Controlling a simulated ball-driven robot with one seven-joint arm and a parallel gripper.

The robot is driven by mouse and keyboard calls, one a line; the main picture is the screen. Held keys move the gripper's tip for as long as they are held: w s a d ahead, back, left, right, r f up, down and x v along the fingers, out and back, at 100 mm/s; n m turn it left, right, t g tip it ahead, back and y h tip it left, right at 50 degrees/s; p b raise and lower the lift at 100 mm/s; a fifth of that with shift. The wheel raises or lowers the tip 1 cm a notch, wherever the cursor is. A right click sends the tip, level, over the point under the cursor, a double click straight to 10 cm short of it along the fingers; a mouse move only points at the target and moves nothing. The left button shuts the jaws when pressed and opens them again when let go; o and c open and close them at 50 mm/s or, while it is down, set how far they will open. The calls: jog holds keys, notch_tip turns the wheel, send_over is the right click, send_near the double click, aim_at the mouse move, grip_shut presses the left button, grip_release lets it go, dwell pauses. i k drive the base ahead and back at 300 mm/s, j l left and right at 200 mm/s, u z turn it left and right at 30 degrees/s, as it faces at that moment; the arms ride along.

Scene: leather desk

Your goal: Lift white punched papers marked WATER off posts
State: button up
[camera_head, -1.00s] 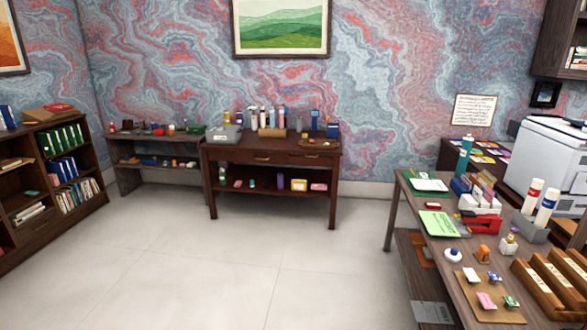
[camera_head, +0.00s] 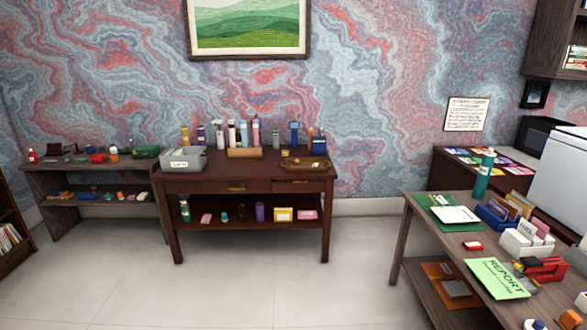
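I cannot make out any paper marked WATER or any posts. White paper (camera_head: 456,214) lies on a green board (camera_head: 437,226) on the right-hand desk (camera_head: 420,257); any writing or holes in it are too small to tell. A green sheet marked REPORT (camera_head: 497,278) lies nearer on the same desk. My gripper is not in view.
A dark wooden table (camera_head: 245,182) with a grey bin (camera_head: 184,159) and several bottles stands by the back wall. A low shelf (camera_head: 95,177) stands left of it. A teal bottle (camera_head: 484,174) and red stapler (camera_head: 545,268) are on the right-hand desk. The floor (camera_head: 250,290) ahead is clear.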

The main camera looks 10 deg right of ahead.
aim_at(460, 214)
jog(key=i+l+z, duration=0.1)
jog(key=i+z, duration=0.15)
jog(key=i, duration=1.6)
jog(key=i+z, duration=0.2)
jog(key=i, duration=1.25)
